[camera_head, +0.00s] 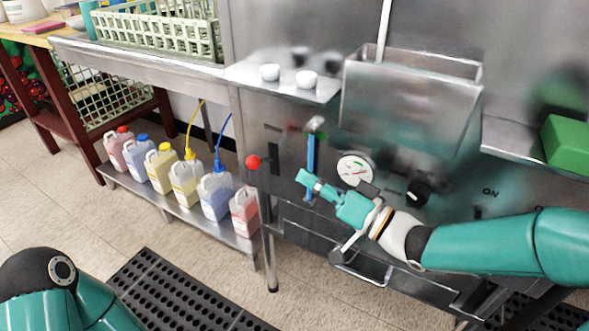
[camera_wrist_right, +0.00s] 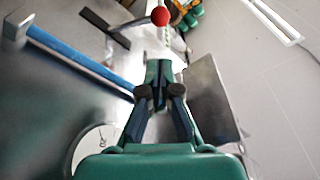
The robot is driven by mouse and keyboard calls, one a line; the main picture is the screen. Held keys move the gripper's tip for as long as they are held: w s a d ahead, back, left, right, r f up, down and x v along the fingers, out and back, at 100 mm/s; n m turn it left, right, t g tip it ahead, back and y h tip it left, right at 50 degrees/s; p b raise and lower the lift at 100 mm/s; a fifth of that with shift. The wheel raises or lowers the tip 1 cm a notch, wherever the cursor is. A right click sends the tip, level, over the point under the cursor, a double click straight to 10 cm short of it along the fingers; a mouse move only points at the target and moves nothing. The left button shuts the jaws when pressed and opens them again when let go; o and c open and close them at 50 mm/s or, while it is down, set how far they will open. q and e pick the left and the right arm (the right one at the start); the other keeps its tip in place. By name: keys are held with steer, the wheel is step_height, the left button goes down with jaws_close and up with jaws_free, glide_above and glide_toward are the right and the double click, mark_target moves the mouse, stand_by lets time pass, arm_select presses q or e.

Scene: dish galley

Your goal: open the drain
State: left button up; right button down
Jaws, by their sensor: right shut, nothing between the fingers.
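A dish machine with a steel front (camera_head: 285,215) stands ahead. A red ball knob (camera_head: 254,162) sits at its left edge; it also shows at the top of the right wrist view (camera_wrist_right: 160,16). A blue upright handle (camera_head: 311,152) is mounted on the front, and it runs across the upper left of the right wrist view (camera_wrist_right: 85,62). My right gripper (camera_head: 305,180) is shut and empty, near the lower end of the blue handle and pointing left. I cannot tell whether it touches the handle. Which part works the drain is not marked. My left gripper is out of view.
A round gauge (camera_head: 355,169) and a black dial (camera_head: 418,192) are right of the blue handle. Several jugs (camera_head: 184,182) stand on a low steel shelf at left. A black floor mat (camera_head: 180,290) lies in front. A green block (camera_head: 568,146) is at right.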

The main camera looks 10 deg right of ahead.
mark_target(271, 157)
steer(key=b+x, duration=0.1)
steer(key=x, duration=0.8)
steer(key=shift+a, duration=0.1)
